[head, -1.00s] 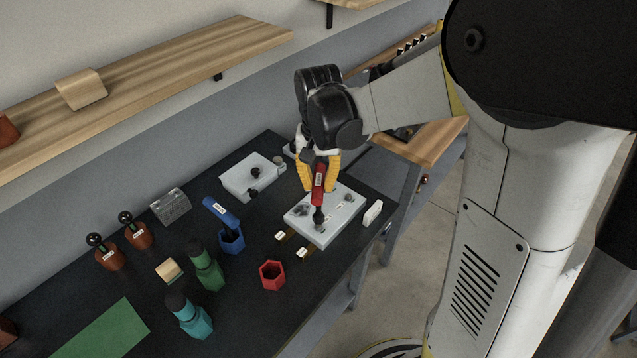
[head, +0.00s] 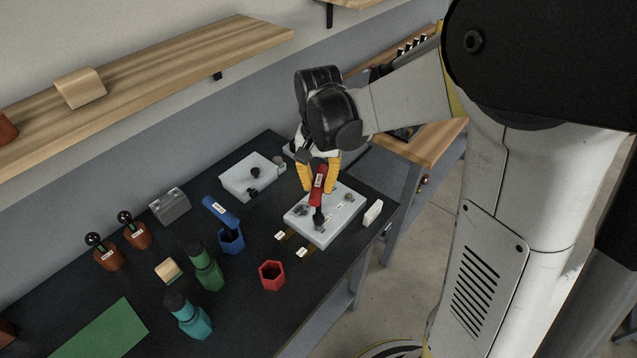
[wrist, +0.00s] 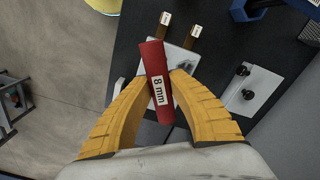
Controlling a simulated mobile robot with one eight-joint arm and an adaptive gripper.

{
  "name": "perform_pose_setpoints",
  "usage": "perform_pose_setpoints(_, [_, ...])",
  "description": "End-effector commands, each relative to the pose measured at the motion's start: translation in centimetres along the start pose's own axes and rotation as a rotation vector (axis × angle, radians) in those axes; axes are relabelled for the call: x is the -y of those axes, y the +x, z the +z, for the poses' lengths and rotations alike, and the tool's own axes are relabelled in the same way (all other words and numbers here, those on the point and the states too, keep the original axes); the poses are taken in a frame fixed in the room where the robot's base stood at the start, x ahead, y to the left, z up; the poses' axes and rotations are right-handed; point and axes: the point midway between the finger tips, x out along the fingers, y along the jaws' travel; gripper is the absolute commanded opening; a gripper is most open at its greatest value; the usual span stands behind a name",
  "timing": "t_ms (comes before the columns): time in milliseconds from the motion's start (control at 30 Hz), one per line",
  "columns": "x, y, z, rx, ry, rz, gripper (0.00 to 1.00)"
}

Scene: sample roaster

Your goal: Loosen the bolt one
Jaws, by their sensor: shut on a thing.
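My gripper (head: 318,188) is shut on a red-handled tool (head: 318,190), whose label reads "8 mm" in the wrist view (wrist: 156,82). The tool stands steeply, a little tilted, its dark lower end down at the near part of a light grey plate (head: 335,230). The bolt under that end is hidden, so I cannot tell whether the tool is seated on it. The small labels on the plate are too small to read.
A red holder (head: 272,276) is empty. Two small brass-coloured labelled pieces (head: 303,252) lie by the plate's near edge. A second grey plate (head: 240,182) lies behind, and a white block (head: 373,212) stands at right.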

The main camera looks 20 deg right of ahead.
Motion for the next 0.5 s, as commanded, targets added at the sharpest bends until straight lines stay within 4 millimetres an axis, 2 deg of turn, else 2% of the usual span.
perform_pose_setpoints(500, [0.0, 1.4, 0.0, 0.000, 0.000, 0.000, 0.00])
